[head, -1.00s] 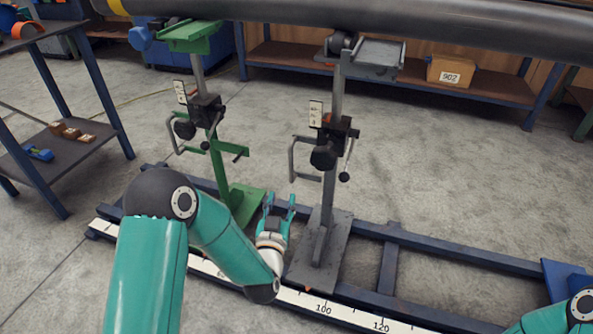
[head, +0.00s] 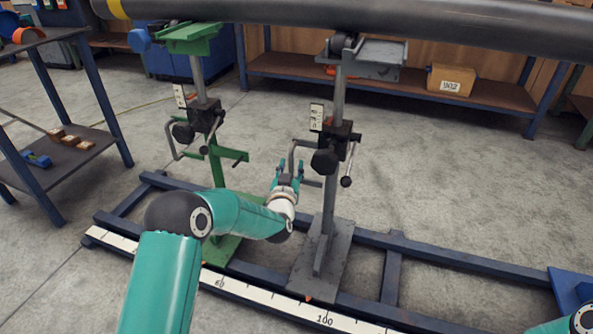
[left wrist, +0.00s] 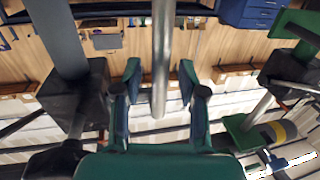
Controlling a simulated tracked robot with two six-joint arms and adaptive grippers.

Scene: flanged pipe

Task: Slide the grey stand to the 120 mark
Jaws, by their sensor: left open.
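The grey stand (head: 329,225) stands upright on the blue rail frame, its flat base across the rails. A small orange pointer (head: 308,298) at its base's front edge sits a little left of the 100 on the white scale (head: 270,298). The 120 mark is out of view. My left gripper (head: 288,165) is open at the stand's grey side handle (head: 292,152), left of the post. In the left wrist view, a grey bar (left wrist: 162,60), apparently that handle, runs between the open fingers (left wrist: 160,88); contact cannot be told. My right gripper is out of view.
The green stand (head: 218,185) is left of the grey one, close behind my left arm. A dark pipe (head: 440,22) runs overhead across both stands. A blue block (head: 568,287) is at the frame's right. The rails right of the grey stand look clear to a crossbar (head: 392,268).

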